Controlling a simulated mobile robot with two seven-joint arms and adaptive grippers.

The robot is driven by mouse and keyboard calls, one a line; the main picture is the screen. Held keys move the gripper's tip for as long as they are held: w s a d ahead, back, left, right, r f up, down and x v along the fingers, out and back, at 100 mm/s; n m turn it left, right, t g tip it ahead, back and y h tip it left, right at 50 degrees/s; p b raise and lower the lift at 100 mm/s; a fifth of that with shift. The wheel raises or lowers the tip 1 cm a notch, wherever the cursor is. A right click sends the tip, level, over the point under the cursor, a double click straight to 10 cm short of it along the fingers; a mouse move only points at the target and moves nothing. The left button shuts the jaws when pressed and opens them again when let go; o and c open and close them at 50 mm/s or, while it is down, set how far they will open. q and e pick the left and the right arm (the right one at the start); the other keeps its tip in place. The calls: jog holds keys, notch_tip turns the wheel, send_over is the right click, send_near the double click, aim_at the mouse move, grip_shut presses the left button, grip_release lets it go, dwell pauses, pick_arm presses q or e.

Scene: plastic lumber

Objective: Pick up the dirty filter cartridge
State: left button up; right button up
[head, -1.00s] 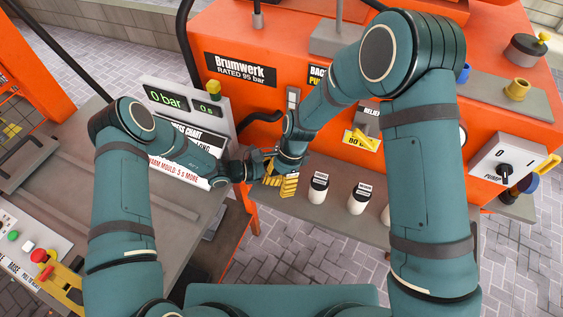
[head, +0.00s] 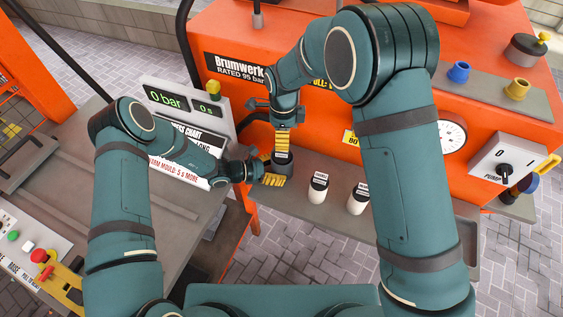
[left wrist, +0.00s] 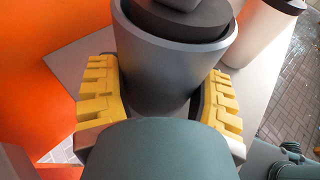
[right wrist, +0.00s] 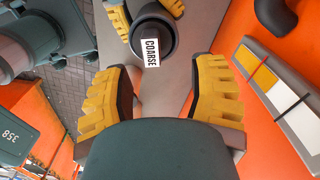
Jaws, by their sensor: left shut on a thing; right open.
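A dark grey cylinder (head: 283,164) with a black top stands upright on the grey shelf in front of the orange machine. It also fills the left wrist view (left wrist: 165,75), and the right wrist view shows a "COARSE" label on its top (right wrist: 151,52). I cannot tell whether it is the dirty filter cartridge. My left gripper (head: 268,172) is shut around its sides, one yellow finger on each side. My right gripper (head: 282,140) is open and empty just above it, fingers pointing down. The cylinder's base is hidden.
White black-capped cylinders (head: 318,187) (head: 358,200) stand on the shelf (head: 300,208) to the right. A "0 bar" display (head: 180,100) stands left of the machine (head: 225,30). A striped white, yellow and black plate (right wrist: 276,80) lies right of the right gripper.

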aim_at(282, 162)
jog(key=shift+s+a+f, duration=0.1)
jog(key=shift+s+f, duration=0.1)
jog(key=shift+f, duration=1.3)
jog(key=shift+s+a+f, duration=0.1)
jog(key=shift+s+f, duration=0.1)
jog(key=shift+f, duration=1.25)
grip_shut()
